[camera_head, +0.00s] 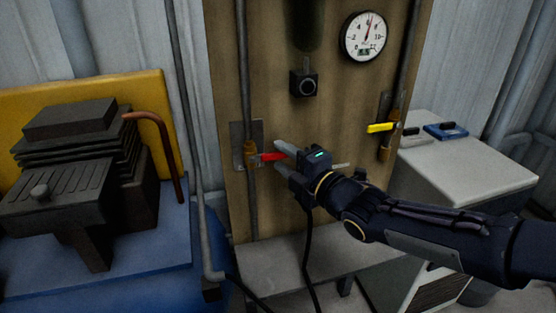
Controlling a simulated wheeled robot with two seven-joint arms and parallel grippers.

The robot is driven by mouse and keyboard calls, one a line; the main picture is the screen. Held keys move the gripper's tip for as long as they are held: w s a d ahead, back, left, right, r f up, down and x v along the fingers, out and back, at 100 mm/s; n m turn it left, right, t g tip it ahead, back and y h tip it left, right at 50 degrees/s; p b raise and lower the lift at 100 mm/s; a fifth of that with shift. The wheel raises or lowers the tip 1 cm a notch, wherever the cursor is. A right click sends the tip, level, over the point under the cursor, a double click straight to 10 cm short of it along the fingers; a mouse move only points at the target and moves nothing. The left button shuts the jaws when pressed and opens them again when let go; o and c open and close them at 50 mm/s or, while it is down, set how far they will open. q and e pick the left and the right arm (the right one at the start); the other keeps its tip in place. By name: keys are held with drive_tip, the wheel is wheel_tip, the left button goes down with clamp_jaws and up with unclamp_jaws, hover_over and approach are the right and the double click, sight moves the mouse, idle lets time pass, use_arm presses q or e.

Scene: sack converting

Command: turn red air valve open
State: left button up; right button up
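The red air valve handle (272,157) points right, about level, from a brass valve body (250,153) on the vertical pipe at the left of the brown board. My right gripper (281,157) reaches in from the right. Its two fingers are apart, one above and one below the outer part of the red handle. A gap seems to show between fingers and handle; contact cannot be made out. The gripper body hides whatever lies behind it on the board. My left gripper is not in view.
A yellow-handled valve (381,127) sits on the board's right pipe. A round gauge (364,37) and a black knob box (304,84) are above. A dark machine (84,165) stands left on a blue surface. A grey cabinet (465,172) stands right. A black cable hangs below the gripper.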

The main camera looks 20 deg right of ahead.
drive_tip(key=shift+x, duration=1.05)
drive_tip(key=shift+c, duration=0.2)
clamp_jaws()
